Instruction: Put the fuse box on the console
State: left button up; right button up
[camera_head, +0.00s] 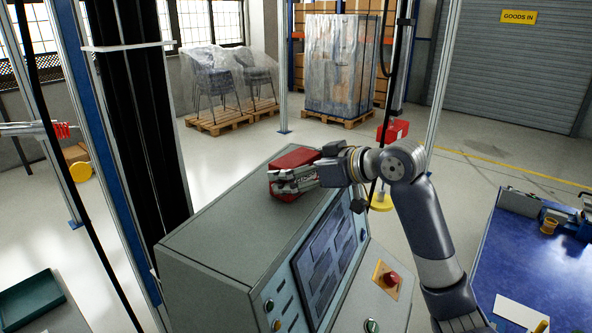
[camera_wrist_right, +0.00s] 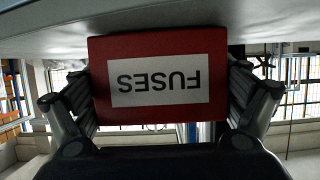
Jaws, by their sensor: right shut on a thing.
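The fuse box (camera_head: 296,158) is a red box at the far end of the console's top. In the right wrist view the fuse box (camera_wrist_right: 122,122) shows a white label reading FUSES, upside down. My right gripper (camera_head: 283,182) is shut on it, with a finger on each side in the wrist view. The console (camera_head: 215,243) is a grey-green cabinet with a flat top and a sloped front panel. The box appears to be at the top surface; whether it touches cannot be told for sure.
The console front has a screen (camera_head: 328,255) and a red emergency button (camera_head: 391,279). A blue-topped bench (camera_head: 540,265) stands at the right. Wrapped chairs (camera_head: 222,80) and a wrapped load stand on pallets behind. The near part of the console top is clear.

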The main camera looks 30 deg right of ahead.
jog(key=o, duration=0.9)
jog(key=shift+f, duration=0.1)
jog(key=shift+o, duration=0.2)
jog(key=shift+r, duration=0.25)
jog(key=b+v, duration=0.3)
jog(key=v, duration=0.9)
jog(key=shift+f, duration=0.15)
